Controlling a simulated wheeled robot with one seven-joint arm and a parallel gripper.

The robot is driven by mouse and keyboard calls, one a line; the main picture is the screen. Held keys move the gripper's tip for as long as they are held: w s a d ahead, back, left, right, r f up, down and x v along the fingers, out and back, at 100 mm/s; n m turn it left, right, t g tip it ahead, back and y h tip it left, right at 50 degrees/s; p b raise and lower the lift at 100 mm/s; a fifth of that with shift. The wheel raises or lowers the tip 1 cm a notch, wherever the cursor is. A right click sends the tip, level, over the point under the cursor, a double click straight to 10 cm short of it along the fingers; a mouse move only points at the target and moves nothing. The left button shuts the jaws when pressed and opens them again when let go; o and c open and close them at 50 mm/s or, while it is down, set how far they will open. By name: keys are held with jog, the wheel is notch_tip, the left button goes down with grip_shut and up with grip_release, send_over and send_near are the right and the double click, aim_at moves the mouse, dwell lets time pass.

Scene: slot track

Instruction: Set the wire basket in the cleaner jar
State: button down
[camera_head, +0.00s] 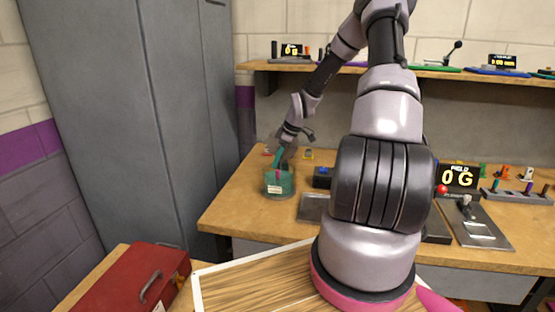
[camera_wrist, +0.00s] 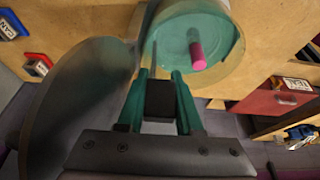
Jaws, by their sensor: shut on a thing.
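The cleaner jar (camera_head: 278,184) is a round, teal-green see-through vessel with a pale label, standing on the left part of the workbench. In the wrist view the jar (camera_wrist: 222,62) lies just beyond my fingertips, with a pink rod (camera_wrist: 196,56) standing inside it. A grey, see-through disc (camera_wrist: 75,95), like a lid, stands tilted at the jar's left there. My gripper (camera_wrist: 160,82) has teal fingers, shut on a small dark block (camera_wrist: 160,98). I cannot tell what the block belongs to. In the head view my gripper (camera_head: 281,158) is at the jar's top. No wire mesh can be made out, so I cannot place the basket.
A red toolbox (camera_head: 130,285) stands at the front left. A small dark box with a blue top (camera_head: 322,177) is right of the jar. A lit display (camera_head: 458,178) and a lever panel (camera_head: 478,222) are at the right. A shelf (camera_head: 400,70) runs above the bench.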

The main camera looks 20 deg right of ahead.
jog(key=shift+s+f, duration=0.35)
jog(key=shift+f, duration=0.2)
jog(key=c, duration=0.5)
grip_release()
jog(key=shift+r, duration=0.1)
jog(key=w+v, duration=0.1)
jog(key=v, duration=1)
jog(key=s+a+r+m+h, duration=0.1)
jog(key=s+a+r+m, duration=0.2)
jog(key=s+r, duration=0.25)
jog(key=s+a+r+m+t+h, duration=0.1)
jog(key=s+a+r+m+h, duration=0.2)
jog(key=r, duration=0.4)
jog(key=s+a+r+m, duration=0.2)
jog(key=s+a+r, duration=0.1)
jog(key=s+r, duration=0.35)
jog(key=s+a+r+m+t+y, duration=0.1)
jog(key=s+a+r+m, duration=0.1)
jog(key=s, duration=0.5)
jog(key=s+a+r+m+t+y, duration=0.1)
jog(key=s+a+r+m+t, duration=0.1)
jog(key=s+r+m, duration=0.3)
jog(key=shift+s+a+r, duration=0.4)
jog(key=shift+s+r, duration=0.25)
jog(key=shift+s, duration=0.25)
